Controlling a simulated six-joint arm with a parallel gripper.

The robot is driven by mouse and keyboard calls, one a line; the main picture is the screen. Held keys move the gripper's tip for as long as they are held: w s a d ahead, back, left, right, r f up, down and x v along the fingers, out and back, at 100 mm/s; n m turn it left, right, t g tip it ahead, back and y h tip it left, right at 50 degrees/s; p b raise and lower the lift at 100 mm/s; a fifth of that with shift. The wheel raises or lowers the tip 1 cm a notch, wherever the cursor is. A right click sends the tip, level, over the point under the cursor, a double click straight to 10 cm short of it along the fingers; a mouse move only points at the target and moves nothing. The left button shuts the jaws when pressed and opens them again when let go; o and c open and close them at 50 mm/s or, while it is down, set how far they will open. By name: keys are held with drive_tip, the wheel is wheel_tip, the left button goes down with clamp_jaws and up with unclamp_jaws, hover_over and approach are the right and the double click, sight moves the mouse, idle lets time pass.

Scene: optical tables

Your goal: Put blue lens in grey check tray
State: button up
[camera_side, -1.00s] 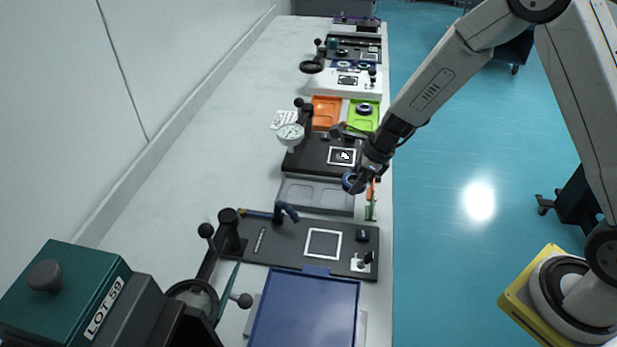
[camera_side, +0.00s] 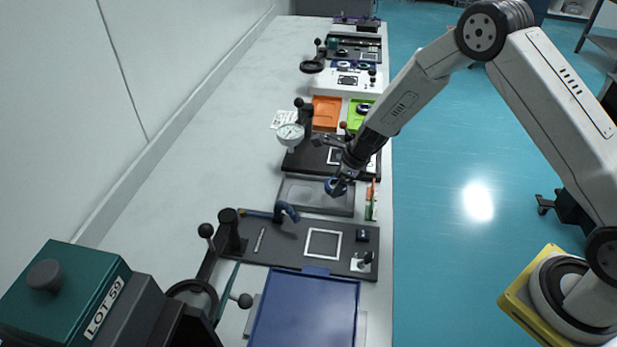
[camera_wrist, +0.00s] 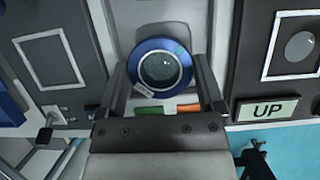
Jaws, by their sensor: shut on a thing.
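The blue lens (camera_side: 336,187) is a blue ring with a clear glass centre. It also shows in the wrist view (camera_wrist: 160,67), between the two fingers of my gripper (camera_wrist: 165,85). My gripper (camera_side: 340,182) is shut on the blue lens and holds it over the right part of the grey check tray (camera_side: 300,196). The tray is shallow and lies between two dark plates; in the wrist view part of it (camera_wrist: 186,12) shows behind the lens. I cannot tell how high the lens is above the tray floor.
A dark plate with a white square outline (camera_side: 323,243) lies nearer the camera. A dial gauge (camera_side: 290,136) stands on the far side. Orange (camera_side: 326,113) and green (camera_side: 356,117) trays lie farther back. Small green and orange items (camera_side: 372,200) lie right of the grey tray.

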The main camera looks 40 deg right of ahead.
drive_tip(key=shift+w+f, duration=0.25)
drive_tip(key=shift+f, duration=1.55)
drive_tip(key=shift+f, duration=0.15)
drive_tip(key=o, duration=1.1)
drive_tip(key=shift+f, duration=0.1)
drive_tip(key=shift+o, duration=0.2)
drive_tip(key=shift+v, duration=0.9)
drive_tip(key=v, duration=1)
drive_tip(key=shift+r, duration=0.35)
